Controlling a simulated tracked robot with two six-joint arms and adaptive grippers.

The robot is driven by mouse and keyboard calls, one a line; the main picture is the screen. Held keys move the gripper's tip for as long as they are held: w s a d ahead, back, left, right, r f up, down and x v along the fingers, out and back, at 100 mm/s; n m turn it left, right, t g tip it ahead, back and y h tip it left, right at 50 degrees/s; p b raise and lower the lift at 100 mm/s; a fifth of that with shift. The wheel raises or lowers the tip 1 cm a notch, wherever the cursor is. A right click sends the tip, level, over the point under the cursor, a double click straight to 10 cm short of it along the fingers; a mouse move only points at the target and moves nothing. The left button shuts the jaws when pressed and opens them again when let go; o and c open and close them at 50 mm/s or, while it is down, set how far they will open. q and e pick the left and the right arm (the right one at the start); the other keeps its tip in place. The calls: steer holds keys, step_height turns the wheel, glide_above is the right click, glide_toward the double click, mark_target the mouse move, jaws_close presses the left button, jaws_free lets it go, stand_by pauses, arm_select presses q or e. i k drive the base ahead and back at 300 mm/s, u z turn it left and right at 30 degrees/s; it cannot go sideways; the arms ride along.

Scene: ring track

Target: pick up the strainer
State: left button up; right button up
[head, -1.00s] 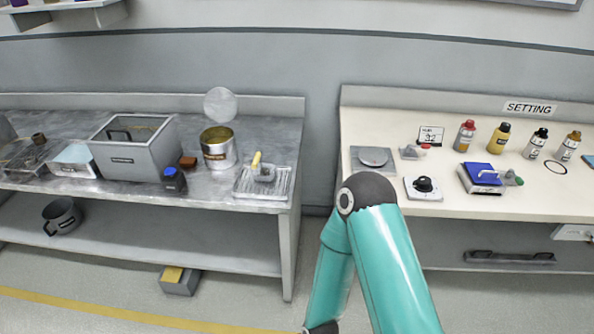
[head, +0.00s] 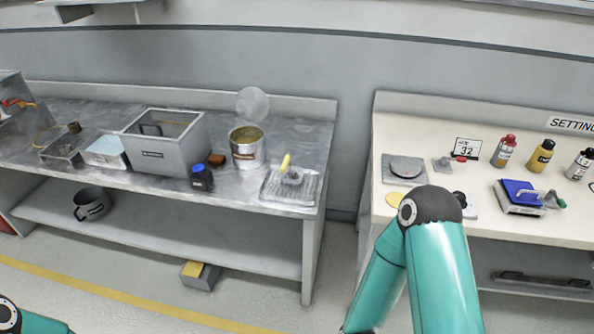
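I cannot tell for certain which thing is the strainer. A small grey piece with a yellow handle (head: 286,162) lies on the ribbed metal tray (head: 303,191) at the right end of the left bench. A round, pale, see-through disc (head: 253,104) shows just above and behind the open metal can (head: 246,158); its mesh, if any, is too fine to make out. Neither gripper is in view. Part of my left arm shows at the lower left corner, and my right arm's elbow stands before the right bench.
The grey bench (head: 345,118) also carries an open grey box (head: 165,157), a dark blue-capped jar (head: 202,178) and shallow trays. A mug (head: 91,204) stands on its lower shelf. A gap separates it from the cream bench (head: 400,126) with several bottles.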

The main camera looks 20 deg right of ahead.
mark_target(285, 168)
steer(key=i, duration=0.9)
steer(key=u, duration=0.05)
